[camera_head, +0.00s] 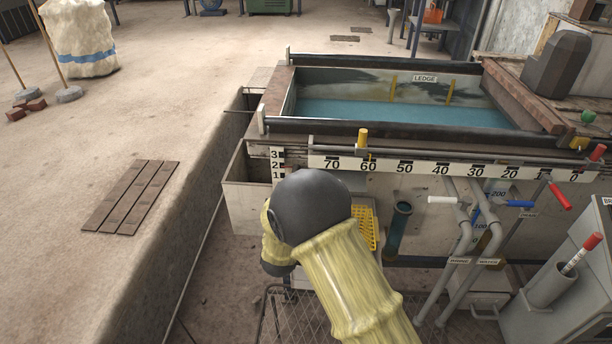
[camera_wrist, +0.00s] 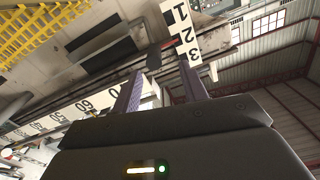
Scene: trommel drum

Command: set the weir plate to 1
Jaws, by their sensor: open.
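A white scale (camera_head: 277,165) marked 3, 2, 1 from top to bottom stands at the left front corner of the water tank. It appears upside down in the wrist view (camera_wrist: 187,34), with a small red mark beside it around 2 to 3. A dark rounded tab (camera_wrist: 153,60), perhaps the weir plate's handle, sits near that scale. My gripper (camera_wrist: 162,68) is open, its two purple fingers pointing toward the tab, which shows between them. Contact cannot be told. In the head view my arm hides the gripper; the weir plate itself is not clearly visible.
The tank (camera_head: 400,112) holds water, with a black front rail. A long scale (camera_head: 450,168) with a yellow slider (camera_head: 362,140) runs along its front. A yellow grid (camera_head: 367,228), pipes and red, white and blue valve handles crowd below.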

